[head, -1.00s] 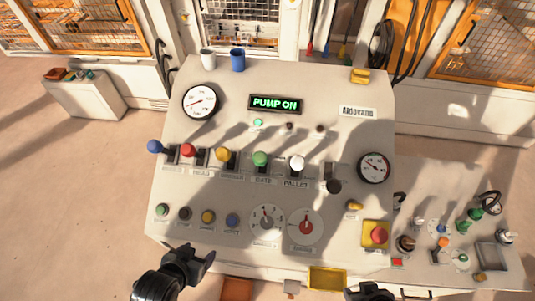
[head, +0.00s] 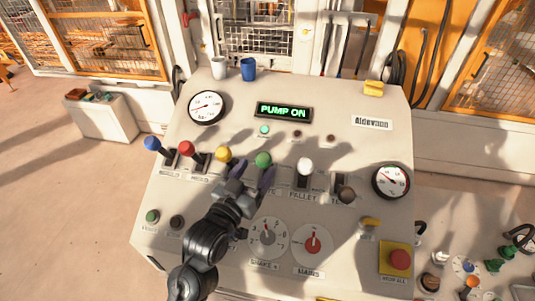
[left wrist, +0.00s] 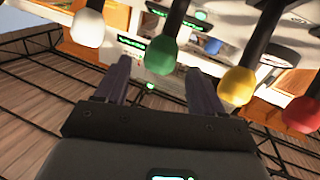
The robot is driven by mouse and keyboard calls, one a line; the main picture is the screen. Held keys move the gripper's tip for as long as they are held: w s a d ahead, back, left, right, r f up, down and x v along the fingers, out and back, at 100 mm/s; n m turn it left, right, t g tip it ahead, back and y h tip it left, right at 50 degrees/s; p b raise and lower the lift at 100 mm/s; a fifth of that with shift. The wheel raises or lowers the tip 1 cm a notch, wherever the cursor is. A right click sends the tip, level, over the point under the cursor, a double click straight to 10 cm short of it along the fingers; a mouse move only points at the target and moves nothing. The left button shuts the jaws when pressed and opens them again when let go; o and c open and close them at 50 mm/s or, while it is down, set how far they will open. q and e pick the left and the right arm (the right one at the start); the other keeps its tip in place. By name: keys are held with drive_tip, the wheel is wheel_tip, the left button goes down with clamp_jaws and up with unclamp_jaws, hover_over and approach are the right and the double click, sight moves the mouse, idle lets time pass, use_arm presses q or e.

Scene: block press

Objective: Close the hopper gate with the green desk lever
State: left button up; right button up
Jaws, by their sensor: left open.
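The green lever knob (head: 263,160) stands in the lever row on the sloped desk, between the yellow knob (head: 224,154) and the white knob (head: 305,166). My left gripper (head: 252,180) is open just below the green knob, its fingers pointing up the desk. In the left wrist view the green knob (left wrist: 160,58) hangs ahead of the gap between my open fingers (left wrist: 155,88), and nothing is clearly held. The gate label is hidden behind the gripper. The hopper gate cannot be made out. My right gripper is out of view.
Blue (head: 152,143), red (head: 186,148) and dark (head: 346,194) knobs share the row. Dials (head: 268,237) and a red button (head: 400,259) lie nearer the front.

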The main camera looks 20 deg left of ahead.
sight(267, 155)
use_arm(q)
drive_tip(key=shift+w+d+p, duration=0.2)
drive_tip(key=shift+w+p, duration=0.1)
drive_tip(key=shift+w, duration=1.4)
drive_tip(key=shift+w+d+p, duration=0.15)
drive_tip(key=shift+w+p, duration=0.15)
drive_tip(key=shift+w, duration=1.4)
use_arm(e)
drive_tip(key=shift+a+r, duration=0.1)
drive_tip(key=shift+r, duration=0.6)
use_arm(q)
drive_tip(key=shift+c, duration=0.5)
